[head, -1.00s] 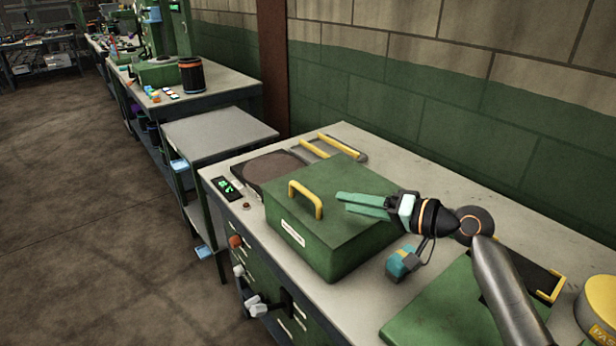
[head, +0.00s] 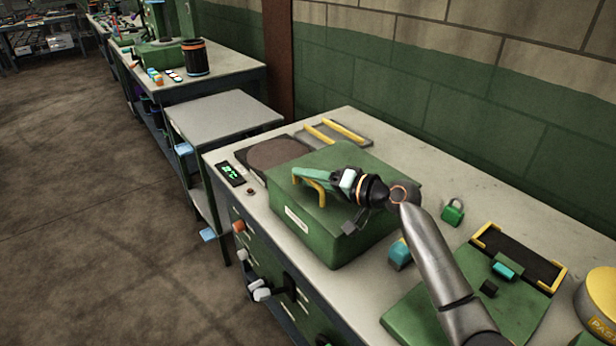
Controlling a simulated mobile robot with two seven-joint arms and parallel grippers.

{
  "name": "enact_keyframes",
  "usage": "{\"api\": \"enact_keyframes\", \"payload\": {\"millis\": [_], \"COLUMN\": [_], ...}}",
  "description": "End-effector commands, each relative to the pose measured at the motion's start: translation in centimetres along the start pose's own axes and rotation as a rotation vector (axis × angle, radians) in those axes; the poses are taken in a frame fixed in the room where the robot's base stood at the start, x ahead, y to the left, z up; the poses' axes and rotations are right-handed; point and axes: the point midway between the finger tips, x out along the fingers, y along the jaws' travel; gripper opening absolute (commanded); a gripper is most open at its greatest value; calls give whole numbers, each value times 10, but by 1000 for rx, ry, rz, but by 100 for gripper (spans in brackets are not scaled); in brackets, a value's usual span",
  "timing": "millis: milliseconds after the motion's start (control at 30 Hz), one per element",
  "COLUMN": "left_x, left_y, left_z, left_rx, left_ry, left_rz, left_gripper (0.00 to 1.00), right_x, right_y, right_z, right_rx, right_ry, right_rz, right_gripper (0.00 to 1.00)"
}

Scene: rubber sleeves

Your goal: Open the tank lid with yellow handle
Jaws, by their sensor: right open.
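The green tank (head: 335,240) stands on the workbench with its flat green lid (head: 385,180) down on it. The lid's yellow handle (head: 322,198) shows partly, near the lid's left side. My right gripper (head: 297,175) has teal fingers and reaches in from the right, above the lid. The fingers are open, and in the picture they cross the top of the handle and hide part of it. I cannot tell whether they touch the handle or are around it. My left gripper is not in view.
A round dark plate (head: 275,153) and yellow rails (head: 335,130) lie behind the tank. A small black display (head: 231,173) sits to its left. A blue-teal block (head: 400,256), a green padlock (head: 453,212) and a yellow-edged green unit (head: 535,262) are to its right.

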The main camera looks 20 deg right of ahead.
Motion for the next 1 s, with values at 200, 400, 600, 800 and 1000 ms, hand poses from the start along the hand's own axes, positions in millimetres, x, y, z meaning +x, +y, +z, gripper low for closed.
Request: {"api": "enact_keyframes", "payload": {"millis": [200, 400, 600, 800, 1000], "left_x": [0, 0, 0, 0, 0], "left_y": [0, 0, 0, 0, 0], "left_z": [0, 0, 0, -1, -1], "left_rx": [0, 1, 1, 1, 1], "left_ry": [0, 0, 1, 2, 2], "left_rz": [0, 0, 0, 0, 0], "left_gripper": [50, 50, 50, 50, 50], "right_x": [4, 4, 4, 4, 3], "right_y": [0, 0, 0, 0, 0], "right_z": [0, 0, 0, 0, 0], "right_rx": [-1, -1, -1, 0, 0], "right_ry": [-1, 0, 0, 0, 0], "right_rz": [0, 0, 0, 0, 0], "right_gripper": [47, 39, 17, 0, 0]}}
